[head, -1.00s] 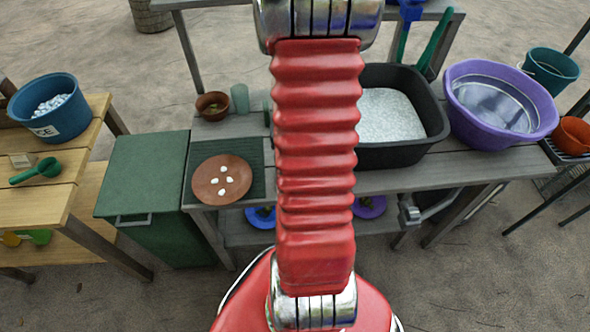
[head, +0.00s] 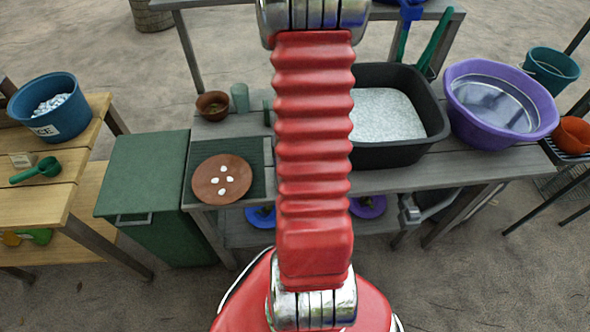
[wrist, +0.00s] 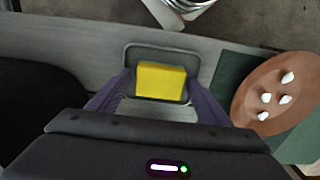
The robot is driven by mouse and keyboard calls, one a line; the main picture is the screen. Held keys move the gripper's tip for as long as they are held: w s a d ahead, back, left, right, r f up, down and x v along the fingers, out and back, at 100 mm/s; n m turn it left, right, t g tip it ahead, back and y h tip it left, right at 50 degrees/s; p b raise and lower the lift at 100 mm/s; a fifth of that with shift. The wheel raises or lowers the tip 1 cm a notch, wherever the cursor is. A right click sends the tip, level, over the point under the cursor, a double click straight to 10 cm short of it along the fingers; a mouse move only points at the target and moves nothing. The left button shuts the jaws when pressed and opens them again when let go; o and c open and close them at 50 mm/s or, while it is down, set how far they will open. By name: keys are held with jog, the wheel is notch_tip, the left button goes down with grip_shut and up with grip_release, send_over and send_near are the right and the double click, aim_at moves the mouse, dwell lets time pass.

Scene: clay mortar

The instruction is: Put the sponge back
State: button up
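The yellow sponge (wrist: 160,80) shows in the wrist view, lying within the outline of a small grey tray (wrist: 164,52) on the grey counter. My gripper (wrist: 160,80) has its two purple fingers on either side of the sponge. The fingers look spread a little wider than the sponge, with narrow gaps beside it. Whether the sponge rests fully on the tray floor is hard to tell. In the head view my red arm hides the sponge, the tray and the gripper.
A terracotta plate (head: 207,190) with several white pebbles lies on a green mat beside the tray. A black basin (head: 430,118) and a purple tub (head: 548,108) stand right on the counter. A brown pot (head: 200,101) and a green cup (head: 240,97) stand at the back.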

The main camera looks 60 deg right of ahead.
jog(key=shift+r, duration=0.1)
notch_tip(320, 180, up, 12)
dwell(1.0)
dwell(0.6)
jog(key=w+a+r+n+t+h, duration=0.1)
jog(key=w+a+r+n, duration=0.15)
jog(key=a+r, duration=0.45)
jog(key=w+a+r+n+t, duration=0.2)
jog(key=w+a+r, duration=0.25)
jog(key=a, duration=0.35)
jog(key=s+a+r+n+t, duration=0.1)
jog(key=a+r, duration=0.3)
jog(key=a, duration=0.4)
jog(key=s+a+r+n+t+y, duration=0.1)
jog(key=s+a+r+n, duration=0.2)
jog(key=a, duration=0.5)
jog(key=shift+r+n+t, duration=0.3)
jog(key=shift+r+n, duration=0.15)
jog(key=shift+n, duration=0.2)
